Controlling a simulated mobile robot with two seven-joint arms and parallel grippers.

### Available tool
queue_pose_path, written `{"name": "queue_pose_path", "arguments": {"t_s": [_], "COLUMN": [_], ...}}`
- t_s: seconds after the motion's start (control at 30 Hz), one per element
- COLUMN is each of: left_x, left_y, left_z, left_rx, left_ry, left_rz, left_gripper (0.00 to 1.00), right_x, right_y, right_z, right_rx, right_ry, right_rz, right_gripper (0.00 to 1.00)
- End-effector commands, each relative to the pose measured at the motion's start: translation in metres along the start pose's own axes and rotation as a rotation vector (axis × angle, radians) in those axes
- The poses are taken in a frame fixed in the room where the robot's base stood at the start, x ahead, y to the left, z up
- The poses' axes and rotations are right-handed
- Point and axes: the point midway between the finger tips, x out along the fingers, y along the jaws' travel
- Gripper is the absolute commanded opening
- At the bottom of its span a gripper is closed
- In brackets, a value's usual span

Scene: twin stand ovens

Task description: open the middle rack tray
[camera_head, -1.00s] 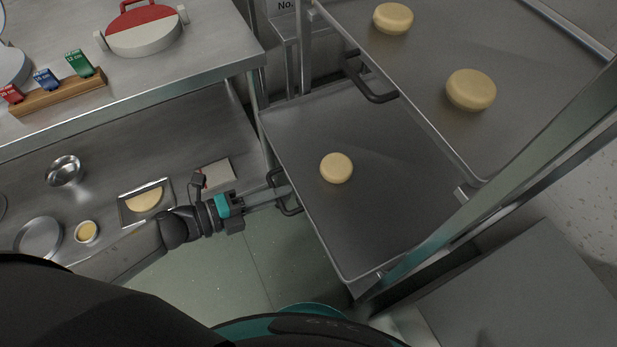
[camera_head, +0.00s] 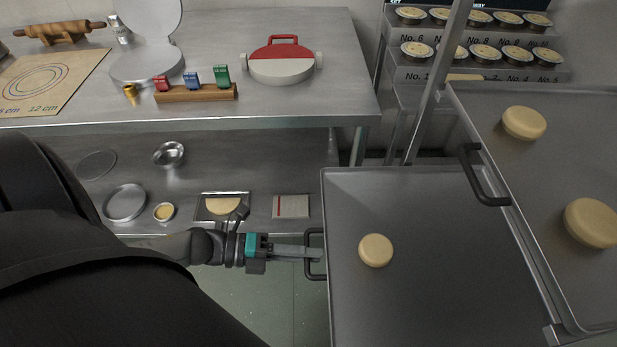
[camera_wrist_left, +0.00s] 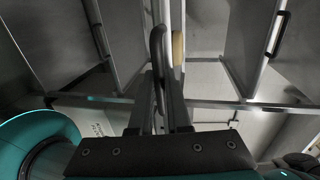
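The grey rack tray (camera_head: 440,215) carries one round pale dough piece (camera_head: 375,250) and sticks out of the rack, lower than another tray at the right. Its black handle (camera_head: 308,240) is on its left edge. My left gripper (camera_head: 316,254) reaches it from the left, its fingers at the handle. In the left wrist view the dark handle (camera_wrist_left: 156,45) runs between the fingers (camera_wrist_left: 160,103), which look closed on it. My right gripper is not in view.
The upper rack tray (camera_head: 560,170) holds two dough pieces and has its own black handle (camera_head: 482,180). A steel worktable (camera_head: 300,100) with a lower shelf (camera_head: 120,230) stands at the left. Green floor (camera_head: 260,300) shows below my left arm.

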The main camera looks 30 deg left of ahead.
Motion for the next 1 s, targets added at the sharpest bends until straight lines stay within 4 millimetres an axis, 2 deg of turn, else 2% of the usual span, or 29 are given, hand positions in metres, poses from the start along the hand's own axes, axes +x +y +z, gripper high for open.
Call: {"name": "queue_pose_path", "arguments": {"t_s": [0.03,0.2,0.27,0.73,0.87,1.0], "left_x": [0.000,0.000,0.000,-0.003,-0.018,-0.049], "left_y": [0.000,0.000,0.000,0.000,0.001,0.001], "left_z": [0.000,0.000,0.000,0.000,0.000,-0.001], "left_rx": [0.001,0.001,0.000,0.000,-0.001,-0.002], "left_ry": [0.000,0.000,0.000,0.000,0.000,0.000], "left_rz": [0.000,0.000,0.000,0.002,0.004,0.006], "left_gripper": [0.21,0.40,0.45,0.45,0.45,0.45], "right_x": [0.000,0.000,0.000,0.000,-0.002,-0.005], "right_y": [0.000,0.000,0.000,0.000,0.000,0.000], "right_z": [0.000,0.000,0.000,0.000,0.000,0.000], "right_rx": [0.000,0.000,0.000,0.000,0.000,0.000], "right_ry": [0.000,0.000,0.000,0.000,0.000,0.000], "right_rz": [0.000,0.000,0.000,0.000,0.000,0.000], "right_gripper": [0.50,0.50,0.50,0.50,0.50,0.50]}}
